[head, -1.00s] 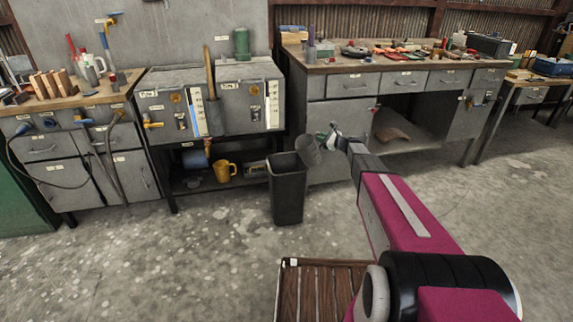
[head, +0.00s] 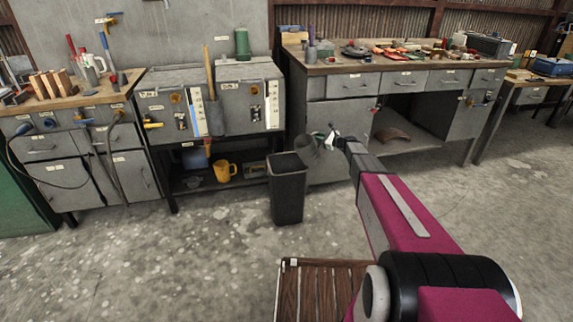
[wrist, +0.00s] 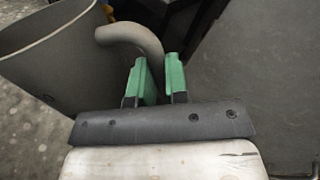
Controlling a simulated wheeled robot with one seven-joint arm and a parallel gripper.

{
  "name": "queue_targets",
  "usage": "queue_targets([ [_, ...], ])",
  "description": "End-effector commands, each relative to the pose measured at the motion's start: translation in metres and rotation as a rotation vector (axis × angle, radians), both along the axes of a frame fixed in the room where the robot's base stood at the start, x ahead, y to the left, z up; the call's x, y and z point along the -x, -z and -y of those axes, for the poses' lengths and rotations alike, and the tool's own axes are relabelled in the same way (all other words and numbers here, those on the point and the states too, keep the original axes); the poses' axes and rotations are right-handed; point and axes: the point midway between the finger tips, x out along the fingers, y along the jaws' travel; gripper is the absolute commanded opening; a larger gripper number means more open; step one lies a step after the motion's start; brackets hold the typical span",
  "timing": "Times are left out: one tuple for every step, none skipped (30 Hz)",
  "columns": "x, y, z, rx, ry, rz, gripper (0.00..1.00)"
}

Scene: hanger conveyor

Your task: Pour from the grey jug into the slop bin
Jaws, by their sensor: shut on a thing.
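The grey jug (head: 306,148) is in the air just above and right of the slop bin, tilted with its mouth toward the bin. The slop bin (head: 287,196) is a tall dark grey open bin standing on the floor. My gripper (head: 331,138) is to the right of the jug. In the wrist view its green fingers (wrist: 160,72) are shut on the handle of the jug (wrist: 60,55). The inside bottom of the jug is hidden, and I see no liquid stream.
Behind the bin stands a grey cabinet unit (head: 245,100) with an open shelf holding a yellow jug (head: 225,171). A workbench (head: 345,68) with drawers is behind and right of my gripper. A slatted wooden platform (head: 318,290) is in front. The floor at left is clear.

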Motion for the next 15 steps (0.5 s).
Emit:
queue_targets([
  [-0.002, 0.000, 0.000, -0.002, 0.001, 0.000, 0.00],
  [-0.002, 0.000, 0.000, -0.002, 0.001, 0.000, 0.00],
  [-0.003, 0.001, -0.001, -0.002, 0.001, 0.000, 0.00],
  [-0.004, 0.001, -0.001, -0.002, 0.001, 0.000, 0.00],
  [-0.004, 0.001, -0.001, -0.002, 0.001, 0.000, 0.00],
  [-0.005, 0.002, -0.001, -0.002, 0.001, 0.000, 0.00],
  [-0.006, 0.002, -0.001, -0.001, 0.000, 0.001, 0.00],
  [-0.007, 0.002, -0.002, -0.001, 0.000, 0.001, 0.00],
  [-0.008, 0.003, -0.002, -0.001, 0.000, 0.000, 0.00],
  [-0.008, 0.003, -0.002, -0.001, 0.000, 0.000, 0.00],
  [-0.009, 0.003, -0.002, 0.000, 0.000, 0.000, 0.00],
  [-0.010, 0.004, -0.002, 0.000, 0.000, 0.000, 0.00],
  [-0.010, 0.004, -0.002, 0.000, 0.000, 0.000, 0.00],
  [-0.011, 0.005, -0.003, 0.001, 0.000, 0.001, 0.00],
  [-0.012, 0.005, -0.003, 0.001, 0.000, 0.001, 0.00],
])
